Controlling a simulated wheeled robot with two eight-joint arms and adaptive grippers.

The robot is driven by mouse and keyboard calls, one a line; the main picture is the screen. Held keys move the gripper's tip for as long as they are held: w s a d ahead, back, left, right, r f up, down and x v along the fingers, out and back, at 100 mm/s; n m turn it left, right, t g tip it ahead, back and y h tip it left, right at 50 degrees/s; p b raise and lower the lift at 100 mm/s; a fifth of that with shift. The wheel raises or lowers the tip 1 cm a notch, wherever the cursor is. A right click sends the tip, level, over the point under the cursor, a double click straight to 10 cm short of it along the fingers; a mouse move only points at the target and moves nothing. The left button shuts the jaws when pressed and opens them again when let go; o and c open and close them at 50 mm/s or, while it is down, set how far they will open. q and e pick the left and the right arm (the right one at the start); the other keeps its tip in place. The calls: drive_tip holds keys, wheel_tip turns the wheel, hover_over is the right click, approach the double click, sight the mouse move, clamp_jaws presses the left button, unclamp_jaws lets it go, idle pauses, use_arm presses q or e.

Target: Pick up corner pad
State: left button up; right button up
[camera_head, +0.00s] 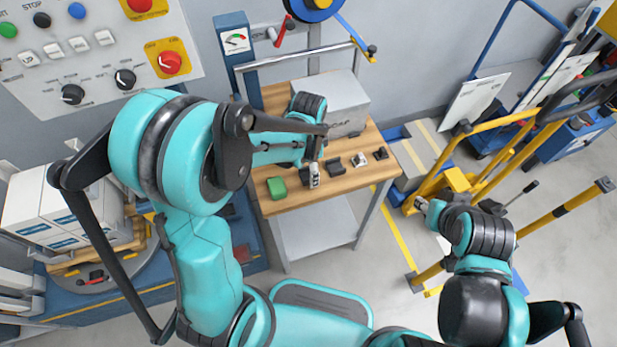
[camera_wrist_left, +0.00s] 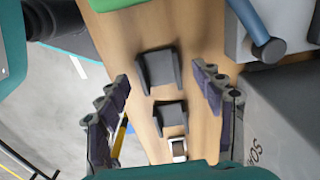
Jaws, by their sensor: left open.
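In the left wrist view, a dark grey corner pad (camera_wrist_left: 158,70) lies on the wooden bench top, between the fingertips of my left gripper (camera_wrist_left: 160,76) as seen from the wrist. A second dark pad (camera_wrist_left: 170,117) lies beyond it. My left gripper is open with nothing in its jaws. In the head view my left gripper (camera_head: 311,178) is low over the bench and largely hides the nearest pad; the second pad (camera_head: 335,167) shows just right of it. I cannot tell the remaining height. My right gripper (camera_head: 423,205) hangs right of the bench; its jaws are too small to judge.
On the bench (camera_head: 345,180), a green block (camera_head: 276,187) lies left of my left gripper. A pale small part (camera_head: 359,160) and another dark part (camera_head: 381,153) lie to the right. A grey box (camera_head: 345,95) stands behind. Yellow rails (camera_head: 560,212) stand right.

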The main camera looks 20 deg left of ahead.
use_arm(q)
drive_tip(key=shift+f, duration=0.45)
drive_tip(key=shift+r, duration=0.1)
drive_tip(key=c, duration=1)
drive_tip(key=shift+c, duration=0.2)
